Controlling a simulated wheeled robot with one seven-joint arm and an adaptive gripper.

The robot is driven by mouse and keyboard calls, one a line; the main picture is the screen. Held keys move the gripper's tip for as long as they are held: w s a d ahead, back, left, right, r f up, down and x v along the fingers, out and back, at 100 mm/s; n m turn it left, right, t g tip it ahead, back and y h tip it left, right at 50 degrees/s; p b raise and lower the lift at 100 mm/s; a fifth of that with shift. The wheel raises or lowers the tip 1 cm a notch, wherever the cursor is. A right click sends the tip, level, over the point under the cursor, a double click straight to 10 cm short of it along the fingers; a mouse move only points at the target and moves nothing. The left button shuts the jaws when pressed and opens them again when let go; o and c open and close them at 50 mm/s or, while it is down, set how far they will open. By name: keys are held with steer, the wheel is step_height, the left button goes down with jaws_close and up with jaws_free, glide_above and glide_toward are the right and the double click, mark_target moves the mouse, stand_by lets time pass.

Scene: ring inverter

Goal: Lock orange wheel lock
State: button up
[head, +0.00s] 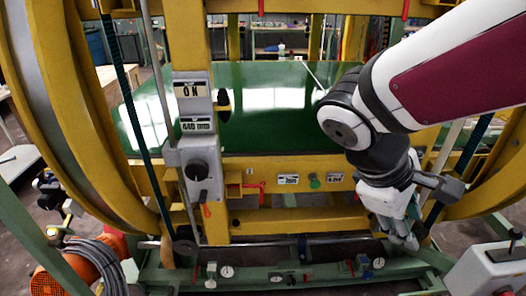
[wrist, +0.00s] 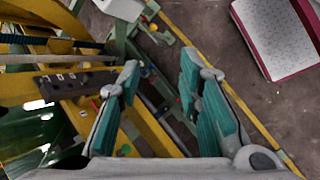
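My gripper (wrist: 160,72) is open in the wrist view, with its two teal-padded fingers apart and nothing between them. In the head view my gripper (head: 405,236) hangs at the right, pointing down near the lower yellow and green frame; its fingertips are small there. I cannot make out for certain which part is the orange wheel lock. A small orange-red handle (head: 206,210) hangs below the grey switch box on the left post, well left of my gripper. A red lever (head: 252,186) sits on the yellow crossbar, also left of my gripper.
A large yellow ring (head: 75,130) stands at the left. A grey switch box (head: 195,170) is on the post. A green base beam (head: 290,275) with gauges runs along the bottom. An orange motor (head: 88,265) sits lower left. A grey box (head: 490,268) stands lower right.

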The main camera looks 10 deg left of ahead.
steer(key=w+a+f+n+t+h+b, duration=0.1)
steer(key=w+a+f+n+t+h, duration=0.3)
steer(key=w+a+n, duration=0.4)
steer(key=n+t+y+b, duration=0.3)
steer(key=n+t+y, duration=0.85)
steer(key=n, duration=0.75)
glide_toward(205, 210)
steer(key=shift+t+h, duration=0.25)
steer(key=shift+t, duration=0.1)
steer(key=w, duration=0.9)
steer(key=shift+w+a+f+b, duration=0.15)
steer(key=shift+a+f+b, duration=0.2)
steer(key=shift+f+b, duration=0.05)
jaws_close()
